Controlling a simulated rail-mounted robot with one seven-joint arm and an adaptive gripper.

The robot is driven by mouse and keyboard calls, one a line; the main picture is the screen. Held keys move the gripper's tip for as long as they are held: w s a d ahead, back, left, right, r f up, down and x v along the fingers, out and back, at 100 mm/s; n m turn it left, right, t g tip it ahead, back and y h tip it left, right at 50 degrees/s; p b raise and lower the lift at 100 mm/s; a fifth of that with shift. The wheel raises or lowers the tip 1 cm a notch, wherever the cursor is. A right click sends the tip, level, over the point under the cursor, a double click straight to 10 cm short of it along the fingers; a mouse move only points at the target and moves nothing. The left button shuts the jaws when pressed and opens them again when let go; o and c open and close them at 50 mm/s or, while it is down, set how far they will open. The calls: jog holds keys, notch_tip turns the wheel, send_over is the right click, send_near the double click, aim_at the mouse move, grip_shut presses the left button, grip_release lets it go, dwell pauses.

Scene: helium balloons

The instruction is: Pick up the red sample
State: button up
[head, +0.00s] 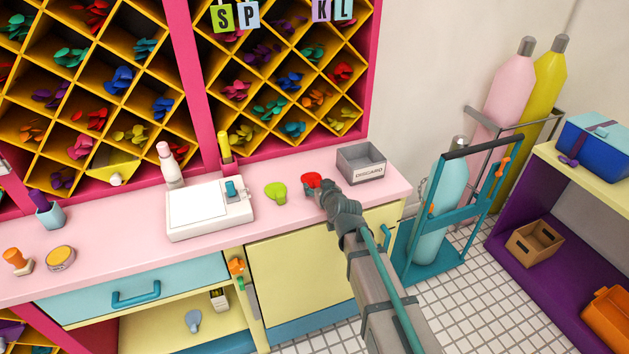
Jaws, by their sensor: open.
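The red sample (311,179) is a small red balloon-shaped piece lying on the pink countertop (262,222). It sits between a green sample (276,192) on its left and the grey discard box (361,165) on its right. My gripper (322,188) is over the counter at the near right side of the red sample, overlapping its lower edge in the picture. The jaws are open, and the fingertips are small and partly merged with the sample's edge. I cannot tell whether they touch it.
Yellow cubbies full of coloured balloons rise behind the counter. A teal cart (455,235) with a gas cylinder stands right of the counter.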

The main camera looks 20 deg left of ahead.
jog(key=c, duration=1)
jog(key=shift+r, duration=0.15)
jog(key=shift+r, duration=0.45)
jog(key=s+d+r+b, duration=0.1)
jog(key=s+d+r, duration=0.1)
jog(key=s+r, duration=0.2)
jog(key=s+d+r+b, duration=0.2)
jog(key=s+d+r, duration=0.1)
jog(key=r, duration=0.1)
jog(key=s+d+r+b, duration=0.1)
jog(key=s+d+r, duration=0.2)
jog(key=s, duration=0.1)
jog(key=shift+s+r+b, duration=0.3)
jog(key=shift+r+b, duration=0.05)
jog(key=shift+r, duration=0.05)
jog(key=shift+a, duration=0.1)
jog(key=shift+r+p, duration=1.6)
jog(key=shift+r, duration=0.9)
